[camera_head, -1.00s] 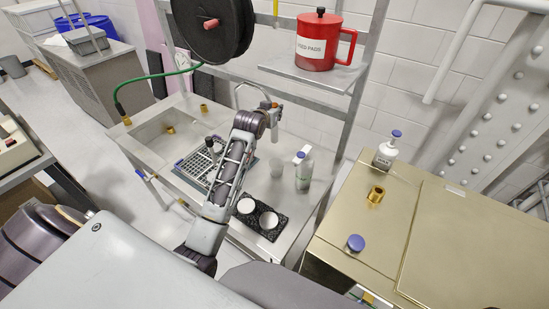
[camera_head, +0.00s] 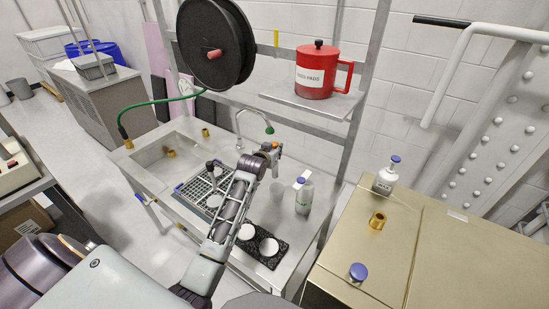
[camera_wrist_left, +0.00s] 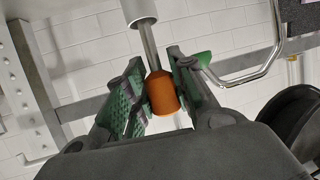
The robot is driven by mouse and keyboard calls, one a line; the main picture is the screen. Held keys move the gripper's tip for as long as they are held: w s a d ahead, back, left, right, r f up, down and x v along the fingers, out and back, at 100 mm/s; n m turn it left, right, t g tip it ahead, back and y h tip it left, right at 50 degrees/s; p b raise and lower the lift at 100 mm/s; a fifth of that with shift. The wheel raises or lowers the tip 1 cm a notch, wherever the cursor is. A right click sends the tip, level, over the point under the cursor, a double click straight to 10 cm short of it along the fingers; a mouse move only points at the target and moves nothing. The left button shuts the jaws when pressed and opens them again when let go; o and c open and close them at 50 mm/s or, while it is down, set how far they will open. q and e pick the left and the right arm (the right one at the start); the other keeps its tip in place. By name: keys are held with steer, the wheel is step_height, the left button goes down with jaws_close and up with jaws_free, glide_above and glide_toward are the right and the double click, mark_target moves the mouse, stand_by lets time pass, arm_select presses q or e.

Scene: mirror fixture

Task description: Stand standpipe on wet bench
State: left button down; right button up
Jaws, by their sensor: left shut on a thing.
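The steel wet bench (camera_head: 222,148) stands against the back frame, with a sink basin at its left end. My left gripper (camera_head: 272,152) is over its back right part, just below the faucet's green tip in the head view. In the left wrist view, my left gripper (camera_wrist_left: 160,92) has green-padded fingers on both sides of an orange cylinder with a grey stem and a wider pale end, which I take for the standpipe (camera_wrist_left: 162,93). My right gripper is out of view.
A faucet (camera_head: 254,112) arcs close to the gripper. A red jug (camera_head: 318,72) stands on the shelf above. A brass-coloured cabinet (camera_head: 340,255) is on the right.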

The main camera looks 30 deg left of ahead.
arm_select(q)
steer(key=shift+f, duration=2)
steer(key=c, duration=1.2)
jaws_free()
steer(key=shift+s+r, duration=0.1)
steer(key=shift+r, duration=0.1)
steer(key=v, duration=1.2)
